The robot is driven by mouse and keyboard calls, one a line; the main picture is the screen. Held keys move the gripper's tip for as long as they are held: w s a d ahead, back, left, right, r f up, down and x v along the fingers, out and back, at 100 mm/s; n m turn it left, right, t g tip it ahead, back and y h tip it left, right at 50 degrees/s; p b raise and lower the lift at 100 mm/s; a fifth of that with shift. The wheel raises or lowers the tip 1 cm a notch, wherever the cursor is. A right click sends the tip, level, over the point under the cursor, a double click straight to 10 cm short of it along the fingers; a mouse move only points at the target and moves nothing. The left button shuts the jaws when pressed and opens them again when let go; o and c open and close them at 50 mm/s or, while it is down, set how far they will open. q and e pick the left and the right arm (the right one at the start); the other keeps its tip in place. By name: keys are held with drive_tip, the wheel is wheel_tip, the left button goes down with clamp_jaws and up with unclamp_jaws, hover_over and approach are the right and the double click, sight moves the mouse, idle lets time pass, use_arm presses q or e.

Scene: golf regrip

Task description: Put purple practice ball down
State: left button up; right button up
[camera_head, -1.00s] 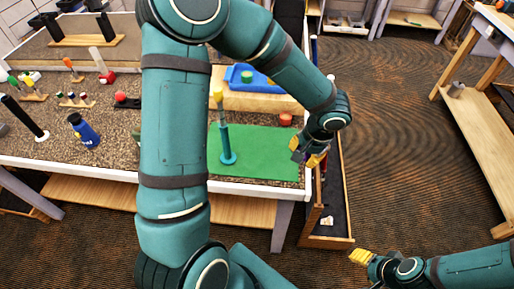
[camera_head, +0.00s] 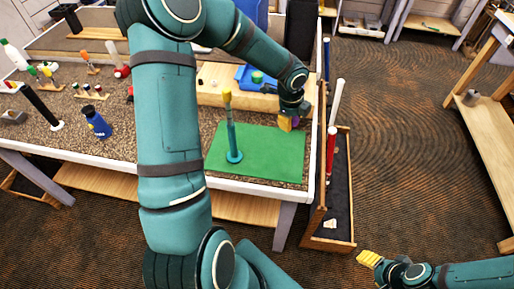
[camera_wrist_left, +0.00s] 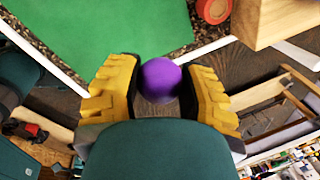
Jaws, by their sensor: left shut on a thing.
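My left gripper (camera_head: 290,122) is shut on the purple practice ball (camera_wrist_left: 161,80), which sits between its two yellow fingers in the left wrist view. In the head view only a small part of the ball (camera_head: 295,122) shows. The gripper appears near the upper right corner of the green mat (camera_head: 262,153), close to the table's right edge. I cannot tell how high the ball is above it. My right gripper (camera_head: 368,259) is at the lower right, away from the table; its yellow fingertips show, but not whether they are open.
A teal stand with a yellow top (camera_head: 232,130) rises from the mat's left part. An open drawer (camera_head: 335,215) sticks out beside the table, with upright clubs by it. A wooden block (camera_wrist_left: 270,18) and a red round thing (camera_wrist_left: 213,9) lie near the gripper. The mat's middle is clear.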

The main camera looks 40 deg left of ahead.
sight(288, 143)
use_arm(q)
drive_tip(key=shift+a, duration=0.2)
drive_tip(key=shift+f, duration=0.35)
drive_tip(key=shift+m, duration=0.3)
wheel_tip(288, 143, down, 9)
drive_tip(key=shift+w+a+f+b, duration=0.1)
drive_tip(key=shift+f+b, duration=0.1)
drive_tip(key=shift+b, duration=0.95)
drive_tip(key=shift+r, duration=0.1)
drive_tip(key=o, duration=1.2)
drive_tip(key=shift+f, duration=0.2)
drive_tip(key=shift+c, duration=0.2)
drive_tip(key=shift+r, duration=0.15)
